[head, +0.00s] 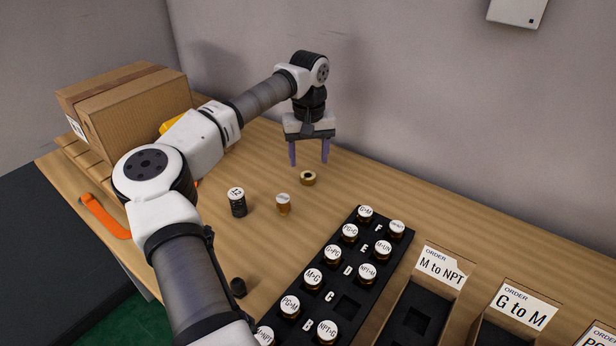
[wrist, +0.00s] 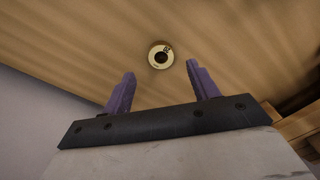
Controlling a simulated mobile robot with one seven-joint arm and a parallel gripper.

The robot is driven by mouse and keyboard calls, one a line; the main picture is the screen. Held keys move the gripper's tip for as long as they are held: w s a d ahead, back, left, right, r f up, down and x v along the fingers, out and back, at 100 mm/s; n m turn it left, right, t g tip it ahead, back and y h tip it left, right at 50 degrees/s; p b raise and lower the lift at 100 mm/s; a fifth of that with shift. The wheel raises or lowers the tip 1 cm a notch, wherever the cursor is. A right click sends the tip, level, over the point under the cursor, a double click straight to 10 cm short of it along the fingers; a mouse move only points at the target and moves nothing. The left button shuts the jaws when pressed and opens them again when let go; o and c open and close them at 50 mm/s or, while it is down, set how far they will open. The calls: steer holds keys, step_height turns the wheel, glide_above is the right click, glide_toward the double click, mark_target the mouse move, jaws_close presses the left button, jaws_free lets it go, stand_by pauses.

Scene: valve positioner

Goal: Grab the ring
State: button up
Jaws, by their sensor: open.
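The ring (head: 308,178) is a small brass-coloured ring with a dark hole, lying flat on the wooden table. In the wrist view the ring (wrist: 160,55) shows from above, just beyond the fingertips and roughly midway between them. My gripper (head: 309,163) points down above the table, close over the ring, with its two purple fingers apart. It also shows in the wrist view (wrist: 160,70), open with nothing between the fingers. The exact height of the fingertips above the ring is hard to tell.
A black cylinder with a white top (head: 237,202) and a brass fitting (head: 284,204) stand nearby on the table (head: 265,165). A black rack (head: 347,307) of labelled fittings and order boxes (head: 441,275) are at front right. Cardboard boxes (head: 140,100) stand at back left. Table right of the ring is clear.

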mark_target(308, 178)
step_height(308, 178, down, 5)
steer(key=shift+w+a+f+p, duration=0.1)
steer(key=shift+w+p, duration=0.05)
steer(key=shift+p, duration=0.7)
steer(key=c, duration=1.1)
